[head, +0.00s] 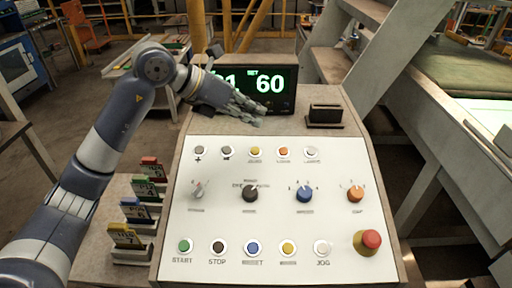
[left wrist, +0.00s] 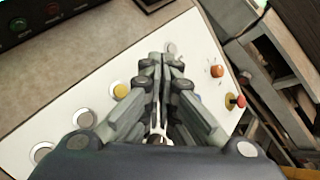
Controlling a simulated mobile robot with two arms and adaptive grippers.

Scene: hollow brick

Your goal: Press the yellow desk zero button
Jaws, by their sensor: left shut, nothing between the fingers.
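Two yellow buttons show on the white sloped panel in the head view. One yellow button (head: 255,152) is in the middle of the top row, and another yellow button (head: 288,247) is in the bottom row. Their labels are too small to read surely. My left gripper (head: 258,117) is shut and empty, in front of the display and above the panel's top edge. In the left wrist view its fingertips (left wrist: 161,60) lie to the right of the top-row yellow button (left wrist: 120,91), which is uncovered. I see no contact with a button. My right gripper is not in view.
The display (head: 268,85) stands behind my fingers, with a dark slotted block (head: 325,114) to its right. Grey and orange buttons flank the upper yellow one. Knobs fill the panel's middle. A red mushroom button (head: 370,240) is lower right; coloured tagged blocks (head: 125,238) stand left.

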